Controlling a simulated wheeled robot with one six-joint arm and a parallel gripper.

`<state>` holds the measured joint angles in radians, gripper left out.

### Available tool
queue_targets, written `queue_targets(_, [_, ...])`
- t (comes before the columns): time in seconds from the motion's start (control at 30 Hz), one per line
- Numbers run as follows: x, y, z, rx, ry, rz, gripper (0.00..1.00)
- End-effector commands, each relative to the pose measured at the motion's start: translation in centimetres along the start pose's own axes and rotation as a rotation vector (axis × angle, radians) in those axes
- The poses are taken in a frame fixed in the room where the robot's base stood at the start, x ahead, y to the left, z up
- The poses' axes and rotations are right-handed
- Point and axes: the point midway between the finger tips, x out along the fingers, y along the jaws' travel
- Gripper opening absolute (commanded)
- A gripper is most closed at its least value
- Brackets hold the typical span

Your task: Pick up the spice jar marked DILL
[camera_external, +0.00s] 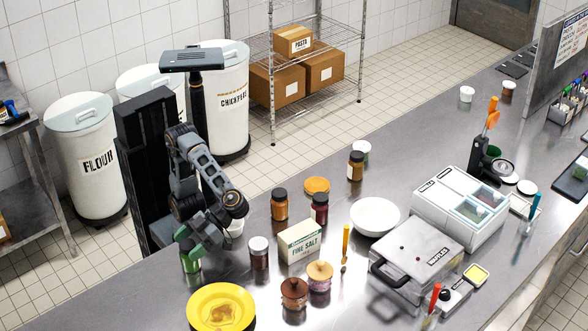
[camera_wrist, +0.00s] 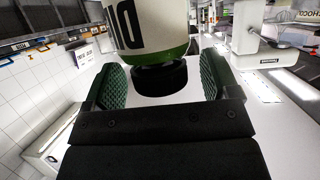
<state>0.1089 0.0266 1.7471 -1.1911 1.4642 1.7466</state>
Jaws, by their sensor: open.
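The spice jar (camera_external: 191,264) stands on the steel counter at the left, green and partly hidden by my gripper (camera_external: 189,246). In the wrist view the jar (camera_wrist: 150,25) has a white label with large dark letters, upside down and cut off by the top edge; "DI" can be made out. Below the label show a green band and a black lid (camera_wrist: 160,79). My gripper (camera_wrist: 160,82) is open, with one green ridged pad on each side of the lid and a visible gap on both sides. The jar is not gripped.
To the jar's right are a dark jar with a white lid (camera_external: 259,252), a salt box (camera_external: 300,242) and two lidded pots (camera_external: 295,293). A yellow plate (camera_external: 221,310) lies in front. Brown-glass jars (camera_external: 280,204) stand behind. A white bowl (camera_external: 375,215) is farther right.

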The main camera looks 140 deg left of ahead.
Motion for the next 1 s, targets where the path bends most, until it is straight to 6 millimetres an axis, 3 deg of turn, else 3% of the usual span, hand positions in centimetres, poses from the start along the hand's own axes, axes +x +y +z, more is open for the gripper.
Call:
queue_targets(0.33, [0.50,0.00,0.00,0.000,0.000,0.000,0.80])
queue_targets(1.0, [0.46,0.01,-0.03,0.000,0.000,0.000,0.16])
